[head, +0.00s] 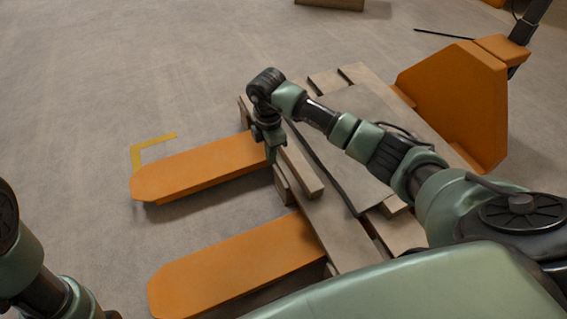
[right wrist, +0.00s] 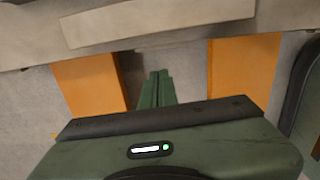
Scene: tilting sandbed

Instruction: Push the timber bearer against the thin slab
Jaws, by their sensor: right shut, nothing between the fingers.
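The timber bearer (head: 303,172) is a short light wooden beam lying on the pallet's left part. It also crosses the top of the right wrist view (right wrist: 160,21). The thin slab (head: 340,160) is a flat grey plate on the pallet, to the right of the bearer. A narrow gap shows between them; part of it is hidden by my arm. My right gripper (head: 271,155) is shut and empty, pointing down at the bearer's left side near its far end. Its green fingers also show in the right wrist view (right wrist: 156,88), apart from the bearer. My left gripper is out of view.
The wooden pallet (head: 327,222) rests on an orange pallet truck, whose forks (head: 205,166) stick out to the left. The truck's orange body (head: 455,100) stands behind at the right. A yellow floor mark (head: 137,155) lies left. The floor at upper left is clear.

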